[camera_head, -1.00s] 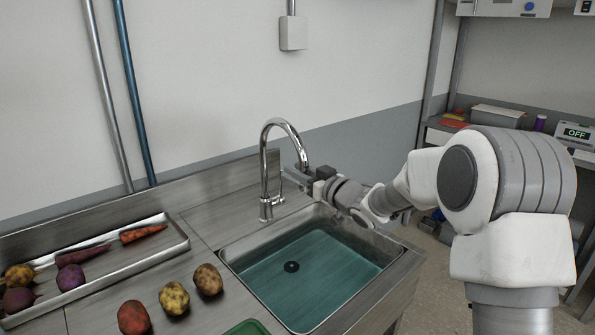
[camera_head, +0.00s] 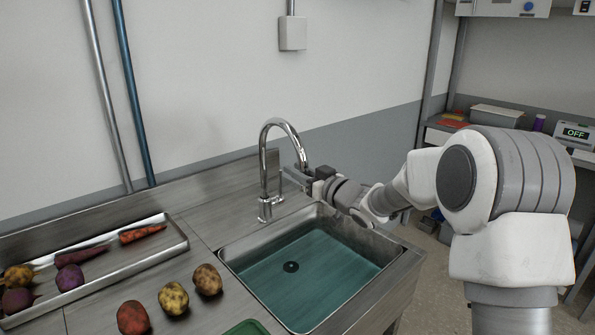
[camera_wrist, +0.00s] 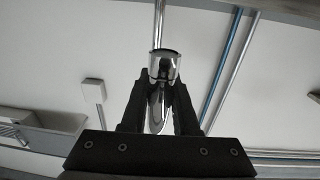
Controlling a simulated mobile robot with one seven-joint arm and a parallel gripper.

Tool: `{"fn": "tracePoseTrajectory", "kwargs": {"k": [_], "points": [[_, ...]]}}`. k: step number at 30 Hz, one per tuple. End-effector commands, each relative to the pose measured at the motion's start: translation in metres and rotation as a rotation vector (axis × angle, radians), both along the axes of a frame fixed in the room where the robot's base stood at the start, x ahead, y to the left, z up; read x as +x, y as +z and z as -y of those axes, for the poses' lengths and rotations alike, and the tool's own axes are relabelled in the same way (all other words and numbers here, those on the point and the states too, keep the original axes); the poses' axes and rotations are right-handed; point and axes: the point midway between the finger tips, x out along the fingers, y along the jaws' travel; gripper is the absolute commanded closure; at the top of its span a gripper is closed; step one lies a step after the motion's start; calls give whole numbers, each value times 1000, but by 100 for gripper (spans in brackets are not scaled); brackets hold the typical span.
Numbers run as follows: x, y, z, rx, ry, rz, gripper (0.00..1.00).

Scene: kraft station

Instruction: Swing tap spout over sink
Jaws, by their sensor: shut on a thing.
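The chrome tap (camera_head: 264,165) stands upright behind the sink, and its curved spout arches to the right. The spout's outlet end hangs near the back right rim of the sink (camera_head: 228,262). My gripper (camera_head: 290,174) reaches in from the right, at the spout's lower end. In the wrist view, the dark fingers (camera_wrist: 160,100) are closed around the chrome spout end (camera_wrist: 163,68). The sink basin has a teal floor with a dark drain. The exact contact of the fingers is small in the head view.
A metal tray (camera_head: 150,262) with carrots and beets lies at the left of the counter. Several potatoes (camera_head: 173,298) lie between tray and sink. A green object (camera_head: 247,328) shows at the bottom edge. A wall stands close behind the tap.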

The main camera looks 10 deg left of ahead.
Motion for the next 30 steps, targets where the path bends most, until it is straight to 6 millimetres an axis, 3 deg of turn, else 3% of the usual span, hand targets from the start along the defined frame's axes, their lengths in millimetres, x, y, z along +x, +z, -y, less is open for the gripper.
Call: {"fn": "tracePoseTrajectory", "kwargs": {"k": [6, 7, 11, 23, 30], "points": [[0, 0, 1, -1, -2, -1, 100], [0, 0, 1, -1, -2, -1, 66], [0, 0, 1, 0, -1, 0, 43], [-3, 0, 4, 0, -1, 0, 42], [-30, 1, 34, 0, -5, 0, 42]]}}
